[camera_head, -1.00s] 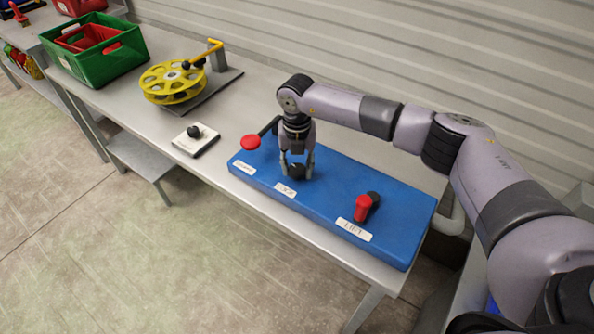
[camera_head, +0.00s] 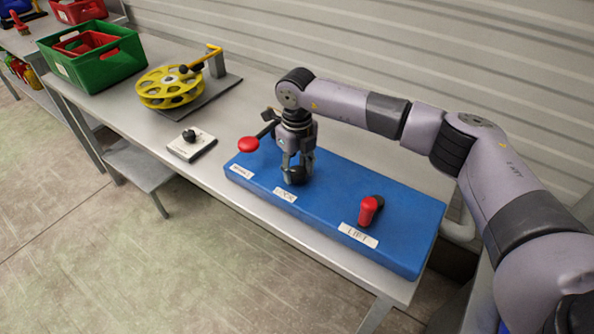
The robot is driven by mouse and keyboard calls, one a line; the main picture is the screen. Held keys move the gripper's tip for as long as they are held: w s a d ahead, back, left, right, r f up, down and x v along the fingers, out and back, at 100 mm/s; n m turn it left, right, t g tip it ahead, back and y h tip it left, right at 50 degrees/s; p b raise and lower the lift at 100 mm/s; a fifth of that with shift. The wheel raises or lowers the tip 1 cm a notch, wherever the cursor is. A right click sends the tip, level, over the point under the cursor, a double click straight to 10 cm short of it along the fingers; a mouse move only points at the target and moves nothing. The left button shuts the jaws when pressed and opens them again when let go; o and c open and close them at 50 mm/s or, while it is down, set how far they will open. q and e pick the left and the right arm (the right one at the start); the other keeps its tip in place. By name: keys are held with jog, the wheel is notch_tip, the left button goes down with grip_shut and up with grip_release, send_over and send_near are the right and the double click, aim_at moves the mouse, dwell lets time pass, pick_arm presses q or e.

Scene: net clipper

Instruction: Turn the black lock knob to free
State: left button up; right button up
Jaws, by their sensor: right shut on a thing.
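The black lock knob (camera_head: 294,176) sits on the blue panel (camera_head: 335,200), behind the white label that seems to read LOCK (camera_head: 285,194). My right gripper (camera_head: 296,170) points straight down over the knob, with its fingers closed around it. The fingers cover part of the knob, so I cannot tell which way it is turned. My left gripper is not in view.
A red-knobbed lever (camera_head: 249,144) stands at the panel's left end, close to my right gripper. A red LIFT lever (camera_head: 369,210) stands to the right. A white box with a black knob (camera_head: 192,144), a yellow reel (camera_head: 170,87) and a green crate (camera_head: 92,57) sit farther left.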

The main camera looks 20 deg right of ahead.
aim_at(297, 171)
jog(key=shift+r, duration=0.1)
dwell(0.4)
jog(key=o, duration=1.2)
jog(key=shift+c, duration=0.2)
notch_tip(297, 171, up, 12)
